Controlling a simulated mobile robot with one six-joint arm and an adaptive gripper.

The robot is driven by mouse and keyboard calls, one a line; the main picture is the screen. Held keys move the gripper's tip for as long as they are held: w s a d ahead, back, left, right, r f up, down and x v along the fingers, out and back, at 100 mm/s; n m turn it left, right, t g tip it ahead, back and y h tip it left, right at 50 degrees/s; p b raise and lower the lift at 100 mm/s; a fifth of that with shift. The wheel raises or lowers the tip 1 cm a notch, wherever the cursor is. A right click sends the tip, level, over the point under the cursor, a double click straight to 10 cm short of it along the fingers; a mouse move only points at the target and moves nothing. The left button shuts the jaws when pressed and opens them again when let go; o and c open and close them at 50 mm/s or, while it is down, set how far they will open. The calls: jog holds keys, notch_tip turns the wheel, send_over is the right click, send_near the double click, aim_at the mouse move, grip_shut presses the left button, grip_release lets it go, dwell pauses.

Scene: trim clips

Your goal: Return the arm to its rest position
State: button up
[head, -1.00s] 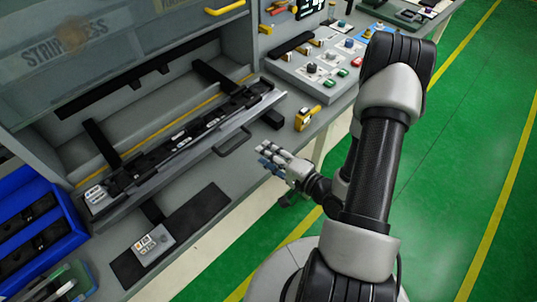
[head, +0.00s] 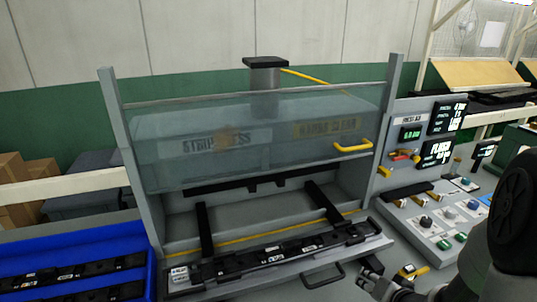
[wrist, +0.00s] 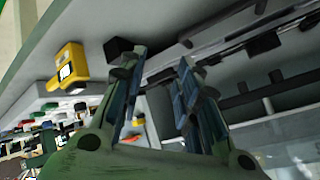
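My gripper (wrist: 161,62) shows in the wrist view with its two fingers apart and nothing held between them. In the head view my gripper (head: 374,284) is only partly seen at the bottom edge, just right of the press tray's handle. My dark arm rises at the right edge of the head view. The rest of the arm is cut off by the frame.
The strip press tray (head: 270,257) holds a long black strip, with a clear guard (head: 255,150) above. A blue bin (head: 85,240) stands left. A control panel (head: 440,215) and yellow tape measure (head: 409,270) are right; the tape measure also shows in the wrist view (wrist: 70,68).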

jog(key=s+a+r+n+g+h, duration=0.25)
jog(key=s+r, duration=0.25)
jog(key=r, duration=0.7)
jog(key=s+a+r+n+g+y, duration=0.1)
jog(key=s+a+r+n, duration=0.1)
jog(key=s+a, duration=0.3)
jog(key=s+a+r+n+g+y, duration=0.1)
jog(key=s+a+r, duration=0.3)
jog(key=s, duration=0.8)
jog(key=shift+a+n+g, duration=0.45)
jog(key=shift+a+n, duration=0.1)
jog(key=shift+a, duration=0.1)
